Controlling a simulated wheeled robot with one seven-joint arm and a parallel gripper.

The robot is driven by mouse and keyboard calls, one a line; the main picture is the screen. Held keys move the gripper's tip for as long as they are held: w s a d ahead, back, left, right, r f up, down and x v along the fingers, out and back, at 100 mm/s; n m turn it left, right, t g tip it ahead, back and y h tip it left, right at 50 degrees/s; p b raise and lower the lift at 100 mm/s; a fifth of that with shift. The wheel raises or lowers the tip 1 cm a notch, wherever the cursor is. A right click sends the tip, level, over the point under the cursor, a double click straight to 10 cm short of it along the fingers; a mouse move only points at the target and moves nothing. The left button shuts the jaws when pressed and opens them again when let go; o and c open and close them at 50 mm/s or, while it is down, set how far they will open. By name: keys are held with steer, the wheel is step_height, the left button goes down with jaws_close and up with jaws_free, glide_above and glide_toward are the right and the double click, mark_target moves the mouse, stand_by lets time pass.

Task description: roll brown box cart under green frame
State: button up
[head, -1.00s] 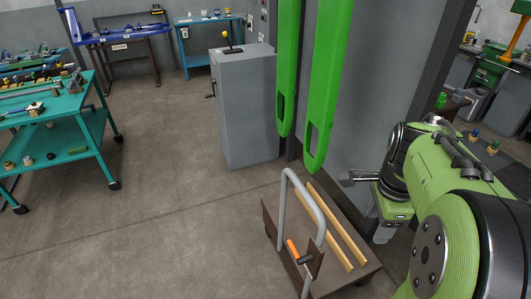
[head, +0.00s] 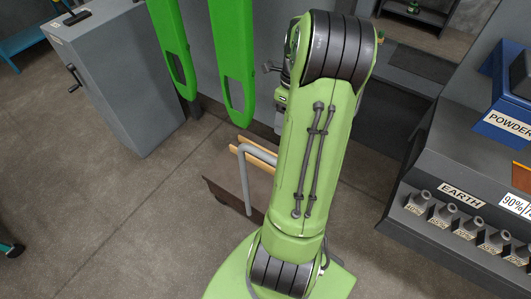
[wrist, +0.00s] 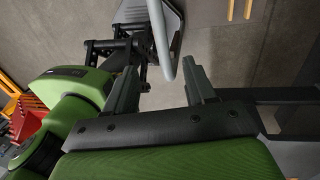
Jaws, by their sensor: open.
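The brown box cart (head: 226,194) stands on the floor below the green frame (head: 236,75), partly hidden behind my arm. Its grey tube handle (head: 246,178) rises at the near side, and pale wooden strips lie on its top. The green frame is two long hanging uprights with slots, just beyond the cart. My gripper (wrist: 162,70) is open in the wrist view. The grey handle (wrist: 160,38) shows between its fingers there; I cannot tell whether they touch it. In the head view my arm hides most of the gripper.
A grey cabinet (head: 115,80) with a crank stands left of the green frame. Open floor lies at the left front.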

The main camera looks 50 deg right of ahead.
steer(key=a+f, duration=0.1)
steer(key=f, duration=0.4)
steer(key=a+f+b, duration=0.1)
steer(key=f, duration=0.4)
steer(key=a+f+b, duration=0.1)
steer(key=f, duration=0.4)
steer(key=shift+s, duration=0.3)
steer(key=shift+r, duration=0.1)
steer(key=shift+c, duration=0.3)
jaws_close()
